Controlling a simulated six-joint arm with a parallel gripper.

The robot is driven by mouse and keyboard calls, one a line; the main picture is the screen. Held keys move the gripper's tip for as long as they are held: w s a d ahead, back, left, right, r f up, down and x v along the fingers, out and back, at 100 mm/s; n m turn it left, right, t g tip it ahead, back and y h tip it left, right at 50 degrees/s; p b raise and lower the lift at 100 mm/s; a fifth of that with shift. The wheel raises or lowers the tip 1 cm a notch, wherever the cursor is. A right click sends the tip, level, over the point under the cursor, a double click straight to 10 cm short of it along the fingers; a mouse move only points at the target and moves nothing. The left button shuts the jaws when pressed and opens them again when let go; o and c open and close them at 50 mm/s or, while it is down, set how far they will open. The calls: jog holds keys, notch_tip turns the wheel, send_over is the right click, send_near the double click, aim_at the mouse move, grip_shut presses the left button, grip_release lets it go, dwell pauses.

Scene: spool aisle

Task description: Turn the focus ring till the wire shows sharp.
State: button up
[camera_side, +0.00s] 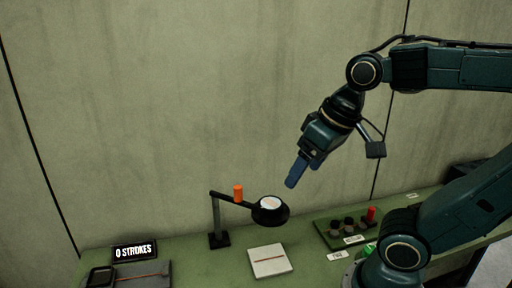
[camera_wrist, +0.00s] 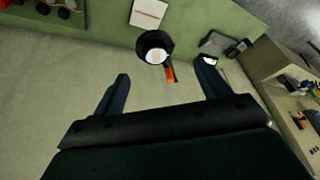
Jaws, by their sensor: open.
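A magnifier on a black stand (camera_side: 216,222) stands on the green bench. Its round black ring (camera_side: 283,216) surrounds a pale lens (camera_side: 269,203), with an orange knob (camera_side: 238,193) on the arm beside it. Below it lies a white block (camera_side: 262,271) with a thin reddish wire (camera_side: 269,261) across it. Through the lens in the wrist view (camera_wrist: 155,56) I see a pale disc with a faint streak; its sharpness I cannot tell. My gripper (camera_side: 291,184) is open and empty, above and right of the ring, apart from it. In the wrist view the ring lies beyond the blue fingers.
A "0 STROKES" display (camera_side: 134,250) stands at the bench's left, behind a dark grey tray (camera_side: 145,273). A green board (camera_side: 330,238) with dark knobs and a red one (camera_side: 371,213) sits right of the magnifier. A plain wall rises behind. Shelving (camera_wrist: 277,73) shows at the wrist view's right.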

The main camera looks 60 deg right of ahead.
aim_at(271, 203)
jog(key=w+d+r+m+g, duration=0.2)
jog(key=w+m+g, duration=0.2)
jog(key=w+m, duration=0.4)
jog(key=shift+w+m+g, duration=0.3)
jog(key=shift+f, duration=0.1)
notch_tip(271, 203, down, 14)
jog(key=shift+r, duration=0.15)
dwell(0.5)
jog(key=c, duration=1)
